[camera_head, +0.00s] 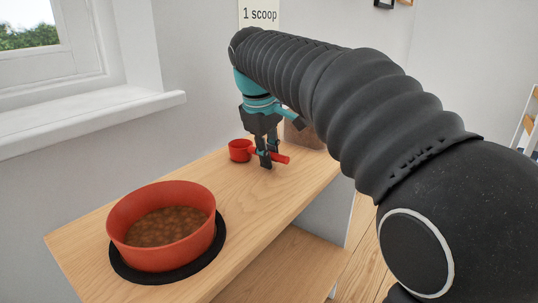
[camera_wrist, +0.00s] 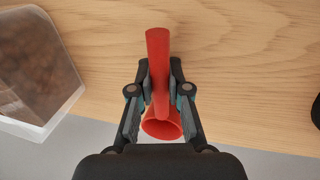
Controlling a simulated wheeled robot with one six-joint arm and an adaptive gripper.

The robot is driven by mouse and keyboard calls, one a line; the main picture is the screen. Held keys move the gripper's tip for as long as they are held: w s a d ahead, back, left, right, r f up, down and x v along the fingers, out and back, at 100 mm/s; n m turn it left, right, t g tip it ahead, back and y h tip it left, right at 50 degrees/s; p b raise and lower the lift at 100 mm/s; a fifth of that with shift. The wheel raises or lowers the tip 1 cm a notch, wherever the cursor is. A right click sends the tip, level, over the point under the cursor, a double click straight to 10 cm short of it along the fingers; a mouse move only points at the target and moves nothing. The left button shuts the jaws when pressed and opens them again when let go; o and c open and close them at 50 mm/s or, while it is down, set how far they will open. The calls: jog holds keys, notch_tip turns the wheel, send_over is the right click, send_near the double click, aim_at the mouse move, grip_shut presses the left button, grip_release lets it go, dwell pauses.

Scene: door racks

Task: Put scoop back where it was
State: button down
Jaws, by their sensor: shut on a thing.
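The red scoop (camera_head: 240,150) has a round cup and a straight handle. My gripper (camera_head: 267,163) points down and is shut on the scoop's handle, with the cup to the left and the handle's end to the right in the head view. In the wrist view the scoop (camera_wrist: 158,45) runs between the two fingers (camera_wrist: 160,78), its cup toward my palm and partly hidden. The scoop is at or just above the wooden shelf top; I cannot tell whether it touches.
A clear container with brown contents (camera_wrist: 30,65) stands beside the gripper, partly hidden behind it in the head view. A red bowl of brown pellets (camera_head: 160,262) sits on a black round mat (camera_head: 218,250). A "1 scoop" sign (camera_head: 260,14) hangs on the wall. Wood between is bare.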

jog(key=shift+f, duration=0.1)
jog(key=c, duration=1.1)
grip_release()
jog(key=shift+c, duration=0.2)
jog(key=v, duration=1.2)
jog(key=shift+p, duration=0.4)
jog(key=s+d+f+m+t, duration=0.1)
jog(key=s+d+f+m, duration=0.2)
jog(key=s+d+f, duration=0.2)
jog(key=s+d+f+m+t+y, duration=0.1)
jog(key=s+d+f+m, duration=0.3)
jog(key=s+f, duration=0.5)
jog(key=s+d+f+m+t, duration=0.1)
jog(key=s+d+f+m, duration=0.2)
jog(key=s+d+f, duration=0.4)
notch_tip(320, 180, down, 4)
jog(key=shift+s+f+m, duration=0.2)
jog(key=shift+s+m, duration=0.1)
jog(key=shift+s, duration=0.25)
